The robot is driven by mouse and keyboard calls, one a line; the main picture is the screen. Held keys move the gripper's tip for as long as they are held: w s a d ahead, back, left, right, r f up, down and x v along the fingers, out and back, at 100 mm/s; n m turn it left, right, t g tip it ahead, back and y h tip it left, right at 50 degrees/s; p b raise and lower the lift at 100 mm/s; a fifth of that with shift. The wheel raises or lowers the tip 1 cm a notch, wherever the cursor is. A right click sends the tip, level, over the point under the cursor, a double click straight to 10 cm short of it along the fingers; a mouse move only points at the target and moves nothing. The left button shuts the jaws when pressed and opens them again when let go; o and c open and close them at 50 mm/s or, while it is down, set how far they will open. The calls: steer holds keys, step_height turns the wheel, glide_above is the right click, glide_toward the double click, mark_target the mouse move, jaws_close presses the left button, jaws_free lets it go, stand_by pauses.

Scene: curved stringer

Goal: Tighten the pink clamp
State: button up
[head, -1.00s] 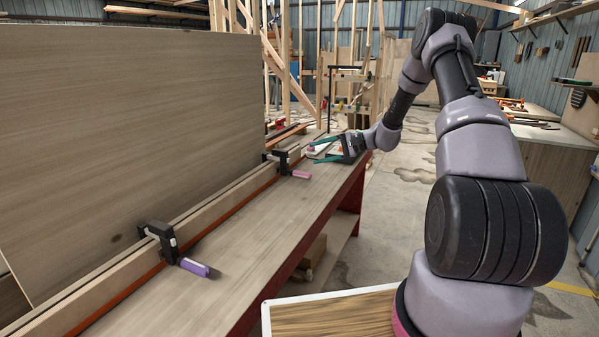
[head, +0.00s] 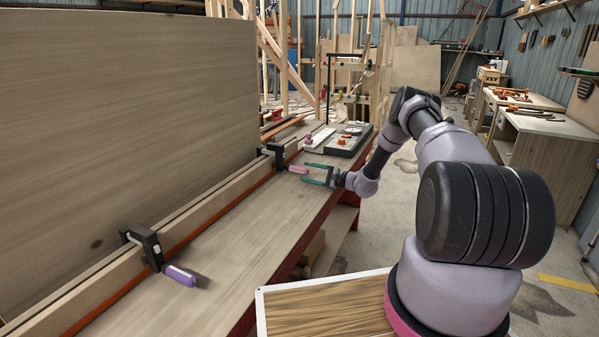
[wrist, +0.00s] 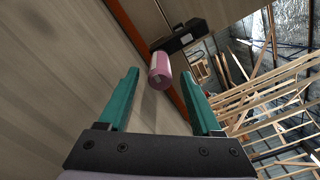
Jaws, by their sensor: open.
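The pink clamp is a black bar clamp (head: 277,155) on the wooden rail at the far end of the bench, with a pink handle (head: 299,169) pointing right over the bench top. My gripper (head: 308,172) has teal fingers and is open. Its fingertips are close to the handle's end in the head view. The handle seems free of both fingers; exact contact cannot be told.
A second clamp with a purple handle (head: 181,276) is on the rail nearer me. A tall wooden panel (head: 120,130) stands behind the rail (head: 205,205). A black tool case (head: 350,138) lies beyond my gripper. The bench top (head: 215,250) between the clamps is clear.

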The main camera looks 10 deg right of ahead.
mark_target(300, 170)
steer(key=shift+x, duration=2.2)
jaws_close()
